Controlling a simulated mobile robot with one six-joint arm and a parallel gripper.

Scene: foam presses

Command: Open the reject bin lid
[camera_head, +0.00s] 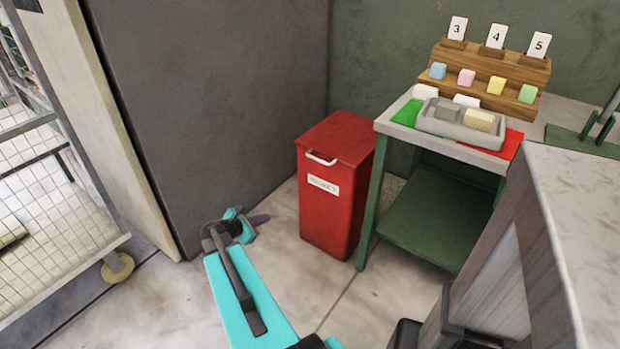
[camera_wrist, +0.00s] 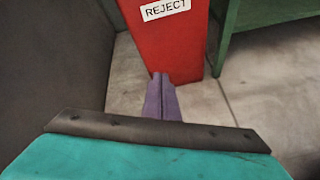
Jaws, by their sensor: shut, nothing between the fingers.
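The red reject bin (camera_head: 327,210) stands upright on the floor, left of the green table. Its lid (camera_head: 341,137) is down, with a white handle (camera_head: 321,158) at the front edge and a white label below. My gripper (camera_head: 259,219) is to the left of the bin and apart from it in the head view. In the wrist view the purple fingers (camera_wrist: 162,80) are together and empty, pointing toward the lower front of the bin (camera_wrist: 170,45). The REJECT label (camera_wrist: 165,9) shows at the top there; the lid and handle are out of that view.
A green table (camera_head: 420,215) with a grey tray (camera_head: 462,122) and a wooden rack (camera_head: 490,72) stands right of the bin. A dark wall panel (camera_head: 215,110) is behind my arm. A wire cage (camera_head: 55,190) is at left. Floor before the bin is clear.

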